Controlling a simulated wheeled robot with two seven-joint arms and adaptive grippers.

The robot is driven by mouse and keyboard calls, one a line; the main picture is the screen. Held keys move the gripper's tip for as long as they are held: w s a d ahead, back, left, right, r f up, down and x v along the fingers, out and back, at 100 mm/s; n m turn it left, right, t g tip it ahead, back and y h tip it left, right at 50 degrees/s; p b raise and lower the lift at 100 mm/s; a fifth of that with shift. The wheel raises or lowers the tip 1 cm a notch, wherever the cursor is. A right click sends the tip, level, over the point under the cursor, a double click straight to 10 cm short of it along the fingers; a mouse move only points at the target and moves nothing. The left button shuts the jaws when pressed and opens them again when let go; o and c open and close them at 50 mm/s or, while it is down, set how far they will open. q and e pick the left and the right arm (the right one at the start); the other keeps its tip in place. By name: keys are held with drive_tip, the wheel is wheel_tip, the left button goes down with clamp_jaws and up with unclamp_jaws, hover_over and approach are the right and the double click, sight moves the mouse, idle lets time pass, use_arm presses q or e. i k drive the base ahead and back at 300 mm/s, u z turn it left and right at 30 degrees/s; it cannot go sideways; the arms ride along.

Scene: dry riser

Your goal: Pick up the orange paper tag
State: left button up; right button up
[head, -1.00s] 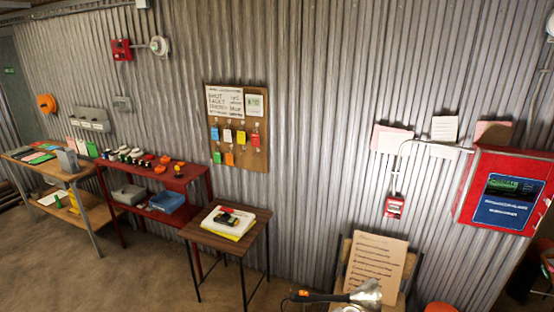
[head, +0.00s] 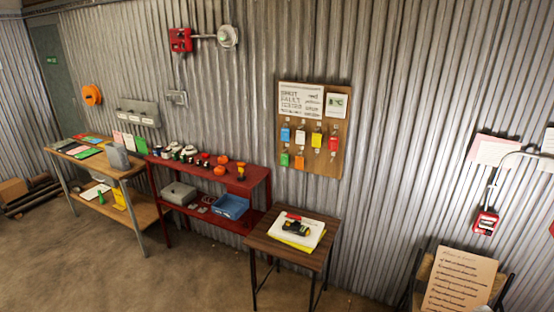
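In the head view an orange tag (head: 300,161) hangs in the lower row of a wooden board (head: 341,160) on the corrugated wall. A green tag (head: 284,159) hangs just left of it. Above hang blue (head: 285,134), white (head: 300,136), yellow (head: 316,140) and red (head: 333,143) tags. Whether the tags are paper is too small to tell. Neither of my grippers is in view.
A small wooden table (head: 264,243) with papers and a dark device stands below the board. A red shelf (head: 255,177) and a wooden workbench (head: 62,154) stand to the left. A printed sheet (head: 458,282) leans at lower right. Open floor (head: 190,275) lies in front.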

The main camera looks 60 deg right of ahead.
sight(299, 162)
drive_tip(key=i, duration=1.4)
drive_tip(key=z, duration=1.6)
